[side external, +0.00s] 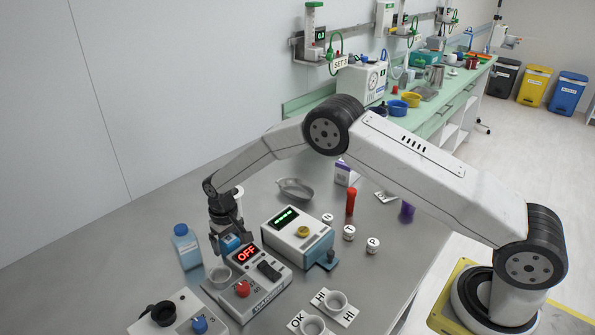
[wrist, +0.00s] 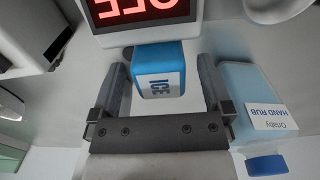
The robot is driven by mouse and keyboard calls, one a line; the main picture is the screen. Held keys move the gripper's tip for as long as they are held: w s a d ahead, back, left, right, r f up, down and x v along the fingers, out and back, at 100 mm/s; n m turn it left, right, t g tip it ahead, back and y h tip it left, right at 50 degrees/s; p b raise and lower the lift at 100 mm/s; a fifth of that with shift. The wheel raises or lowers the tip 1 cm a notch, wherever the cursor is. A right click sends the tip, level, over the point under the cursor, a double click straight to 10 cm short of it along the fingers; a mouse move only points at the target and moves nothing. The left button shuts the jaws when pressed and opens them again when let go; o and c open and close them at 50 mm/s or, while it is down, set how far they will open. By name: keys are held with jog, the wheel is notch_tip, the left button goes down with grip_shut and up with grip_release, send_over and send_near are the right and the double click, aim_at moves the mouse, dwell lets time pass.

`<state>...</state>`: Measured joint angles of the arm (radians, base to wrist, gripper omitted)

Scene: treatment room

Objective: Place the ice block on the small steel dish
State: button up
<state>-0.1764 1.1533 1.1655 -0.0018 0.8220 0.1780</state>
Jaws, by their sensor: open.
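The ice block (wrist: 158,72) is a small blue block with a white face lettered ICE. In the wrist view it lies between the two fingers of my gripper (wrist: 162,84), with gaps on both sides. In the side view the block (side external: 229,243) shows under my gripper (side external: 230,236), beside the box with the red OFF display; the fingers partly hide it. My gripper is open. A shallow oval metal dish (side external: 295,188) lies farther back on the table.
The OFF-display box (side external: 255,276) stands close to the gripper. A hand rub bottle (side external: 186,246) is at its left. A box with a green display (side external: 298,236), a red tube (side external: 350,203) and several small white-lidded pots stand to the right. Bare table (side external: 150,235) lies at left.

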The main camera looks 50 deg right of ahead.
aim_at(228, 238)
grip_shut()
jog(key=shift+r, duration=0.15)
jog(key=shift+r, duration=4.85)
